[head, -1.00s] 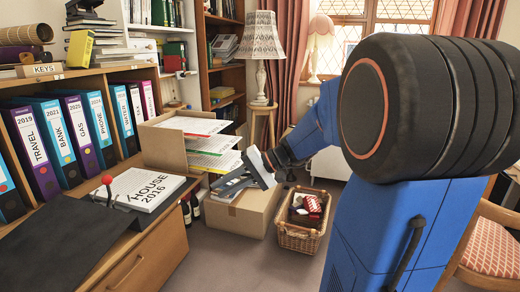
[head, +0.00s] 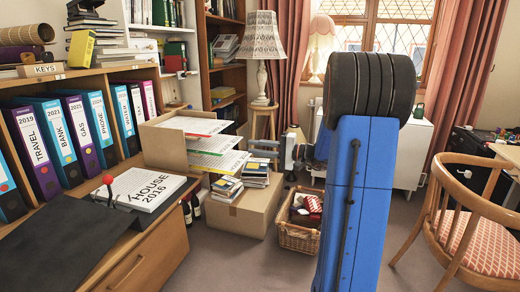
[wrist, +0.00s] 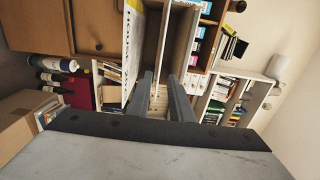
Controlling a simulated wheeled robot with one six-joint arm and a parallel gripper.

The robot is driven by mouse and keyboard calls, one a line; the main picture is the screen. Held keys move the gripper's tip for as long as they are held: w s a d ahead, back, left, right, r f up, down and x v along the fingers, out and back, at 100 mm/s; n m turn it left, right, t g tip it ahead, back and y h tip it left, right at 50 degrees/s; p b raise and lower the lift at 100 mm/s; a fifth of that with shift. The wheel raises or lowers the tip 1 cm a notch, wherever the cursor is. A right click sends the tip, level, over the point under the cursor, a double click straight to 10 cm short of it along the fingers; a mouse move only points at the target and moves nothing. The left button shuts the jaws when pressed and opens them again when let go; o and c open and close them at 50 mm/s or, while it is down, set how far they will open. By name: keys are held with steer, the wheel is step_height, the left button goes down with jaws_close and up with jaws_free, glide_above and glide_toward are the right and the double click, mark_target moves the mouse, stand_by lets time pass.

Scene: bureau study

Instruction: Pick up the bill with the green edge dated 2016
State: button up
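A paper tray (head: 165,146) stands on the desk's right end with sheets on several levels. The top sheet (head: 198,126) has a red front edge. The sheet below it (head: 214,145) has a green front edge. Another sheet (head: 222,163) lies lower. No date on them is legible. My gripper (head: 264,151) is just right of the tray, apart from the sheets. In the wrist view my gripper (wrist: 162,88) has its fingers apart and nothing between them; a white sheet (wrist: 131,55) shows beyond them.
A cardboard box (head: 240,210) with stacked books stands below the tray. A wicker basket (head: 298,236) is on the floor beside it. A lamp (head: 261,50) stands behind. Binders (head: 75,130) line the desk's left. A wooden chair (head: 460,215) is at the right.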

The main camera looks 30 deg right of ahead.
steer(key=shift+x, duration=3.7)
jaws_close()
steer(key=shift+s+r, duration=0.1)
steer(key=shift+r, duration=0.1)
